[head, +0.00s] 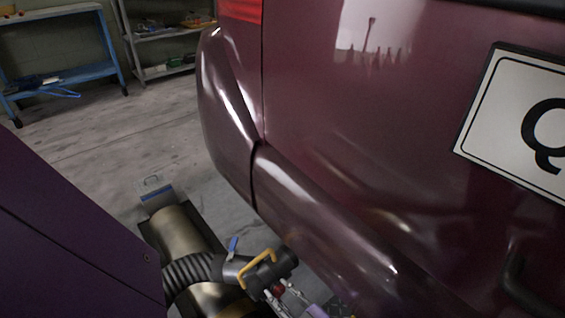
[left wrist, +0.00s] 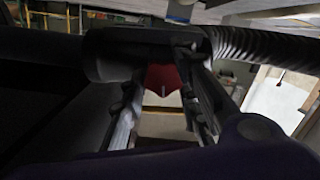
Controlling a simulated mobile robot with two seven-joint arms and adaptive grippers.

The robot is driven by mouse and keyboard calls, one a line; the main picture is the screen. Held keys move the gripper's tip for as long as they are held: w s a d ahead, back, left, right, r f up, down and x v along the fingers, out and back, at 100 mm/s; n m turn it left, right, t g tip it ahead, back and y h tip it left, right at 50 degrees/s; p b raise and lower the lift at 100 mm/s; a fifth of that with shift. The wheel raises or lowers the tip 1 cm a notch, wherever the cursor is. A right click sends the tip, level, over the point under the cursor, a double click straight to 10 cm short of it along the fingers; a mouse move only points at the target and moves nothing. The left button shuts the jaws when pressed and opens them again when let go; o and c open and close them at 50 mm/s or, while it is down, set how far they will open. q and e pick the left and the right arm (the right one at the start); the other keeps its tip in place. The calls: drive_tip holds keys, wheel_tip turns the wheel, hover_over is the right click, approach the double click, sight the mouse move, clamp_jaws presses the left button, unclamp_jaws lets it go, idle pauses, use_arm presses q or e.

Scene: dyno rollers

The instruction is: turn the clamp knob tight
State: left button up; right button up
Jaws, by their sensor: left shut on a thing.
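The red clamp knob (head: 277,290) shows as a small spot below the black nozzle (head: 282,262) at the bottom of the head view. The nozzle has a yellow handle (head: 259,264) and a blue lever (head: 233,244). In the left wrist view the red knob (left wrist: 166,78) sits between the two finger linkages, under the dark nozzle body (left wrist: 108,52). My left gripper (head: 281,291) is at the nozzle's near side, shut on the knob. It also shows in the left wrist view (left wrist: 163,88). The exact finger contact is partly hidden. My right gripper is not in view.
A black ribbed hose (head: 190,272) runs from the nozzle leftward over metal rollers (head: 178,232) in the floor. The maroon car's bumper (head: 310,215) is close beside the nozzle. A blue bench (head: 70,72) and a shelf (head: 165,45) stand at the back left. Floor between is clear.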

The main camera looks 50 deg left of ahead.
use_arm(q)
drive_tip(key=shift+w+a+r, duration=0.15)
drive_tip(key=shift+w+r, duration=0.1)
drive_tip(key=shift+w, duration=0.25)
drive_tip(key=o, duration=1)
drive_tip(key=shift+o, duration=0.2)
drive_tip(key=shift+s+f, duration=0.15)
drive_tip(key=shift+s, duration=0.1)
drive_tip(key=shift+d, duration=0.2)
drive_tip(key=d+r, duration=0.1)
drive_tip(key=d, duration=1)
drive_tip(key=shift+s+d+r, duration=0.3)
drive_tip(key=shift+s+d, duration=0.05)
drive_tip(key=shift+s, duration=0.05)
